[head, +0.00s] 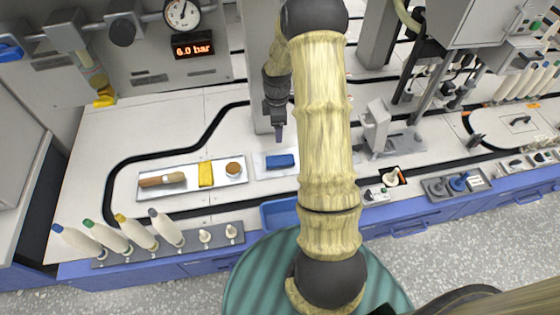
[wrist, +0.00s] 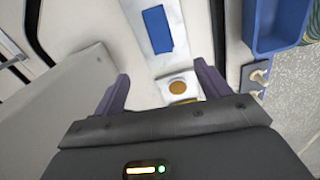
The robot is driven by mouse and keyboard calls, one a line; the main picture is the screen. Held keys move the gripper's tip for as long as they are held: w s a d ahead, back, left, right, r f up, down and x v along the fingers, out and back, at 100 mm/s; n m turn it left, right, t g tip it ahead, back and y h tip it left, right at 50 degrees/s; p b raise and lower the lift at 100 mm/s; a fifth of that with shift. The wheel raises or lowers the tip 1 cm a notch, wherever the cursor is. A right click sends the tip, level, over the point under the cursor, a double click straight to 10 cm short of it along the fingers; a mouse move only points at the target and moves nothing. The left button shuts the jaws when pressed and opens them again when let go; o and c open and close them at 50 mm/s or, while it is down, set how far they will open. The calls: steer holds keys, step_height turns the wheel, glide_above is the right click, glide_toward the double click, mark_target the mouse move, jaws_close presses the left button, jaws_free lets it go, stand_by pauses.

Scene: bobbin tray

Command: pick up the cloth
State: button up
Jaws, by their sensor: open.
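A blue, flat, folded-looking piece (head: 280,161), which looks like a cloth, lies on a small white plate at the middle of the bench. It shows near the top of the wrist view (wrist: 158,30). A yellow block-like piece (head: 205,174) lies in the white tray to the left; I cannot tell whether it is also cloth. My gripper (head: 279,136) points down above the bench near the blue piece, apart from it. In the wrist view its two fingers (wrist: 163,88) are spread, with nothing held between them.
A blue bin (head: 281,213) sits at the front edge. A grey dispenser (head: 377,127) stands to the right.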

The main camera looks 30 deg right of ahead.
steer(key=shift+w+d+f+n, duration=0.2)
steer(key=shift+d+f+n, duration=0.1)
steer(key=shift+d+f, duration=0.15)
steer(key=shift+f, duration=0.1)
steer(key=b, duration=0.6)
glide_above(280, 159)
steer(key=f, duration=1.2)
steer(key=shift+w+f, duration=0.1)
steer(key=shift+w, duration=0.2)
steer(key=f+b, duration=0.2)
steer(key=f, duration=0.1)
steer(key=f+b, duration=0.1)
steer(key=f, duration=0.1)
steer(key=shift+s+f+b, duration=0.1)
steer(key=shift+s+b, duration=0.15)
steer(key=shift+b, duration=0.05)
